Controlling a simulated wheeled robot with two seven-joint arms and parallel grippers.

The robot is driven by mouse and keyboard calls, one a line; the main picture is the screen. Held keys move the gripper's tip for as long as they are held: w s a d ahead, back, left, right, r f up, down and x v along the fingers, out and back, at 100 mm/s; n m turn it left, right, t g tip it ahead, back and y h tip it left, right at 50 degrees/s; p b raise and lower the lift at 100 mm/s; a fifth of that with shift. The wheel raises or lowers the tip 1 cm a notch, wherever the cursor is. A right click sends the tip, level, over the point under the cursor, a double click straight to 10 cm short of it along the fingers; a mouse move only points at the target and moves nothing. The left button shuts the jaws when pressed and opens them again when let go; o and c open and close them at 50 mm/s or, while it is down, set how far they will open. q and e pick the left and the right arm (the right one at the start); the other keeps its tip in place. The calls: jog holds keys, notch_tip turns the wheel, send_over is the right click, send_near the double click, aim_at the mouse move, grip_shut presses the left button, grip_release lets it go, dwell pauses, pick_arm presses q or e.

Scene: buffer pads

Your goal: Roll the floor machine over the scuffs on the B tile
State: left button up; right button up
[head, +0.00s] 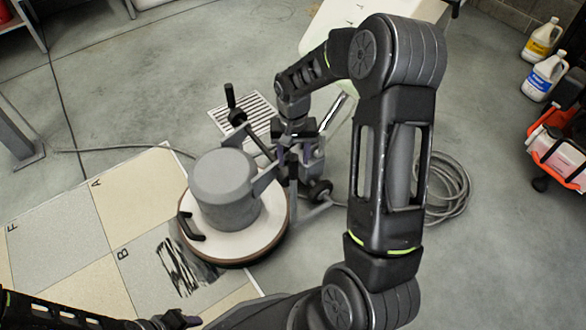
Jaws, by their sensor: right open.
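The floor machine (222,186) has a grey motor on a round white deck with a brown edge. It stands at the right edge of the tile board, and its deck overlaps the corner of the B tile (143,259). Black scuffs (180,270) show on that grey tile, just left of and below the deck. My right gripper (298,158) is open by the machine's handle frame; whether it touches is unclear. The machine's dark upper grip (233,112) sticks up left of it. My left gripper (178,320) is at the bottom edge, mostly cut off, below the scuffs.
Beige and grey tiles (133,212), with letters A and F, lie left. A floor grate (258,112) is behind the machine. A coiled cable (447,190) lies right of my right arm. Jugs (543,75) and an orange-and-black item (556,147) stand far right.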

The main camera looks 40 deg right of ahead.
aim_at(293, 168)
notch_tip(293, 168, down, 6)
jog(key=shift+r+b, duration=0.2)
jog(key=shift+b, duration=0.55)
grip_shut()
dwell(0.9)
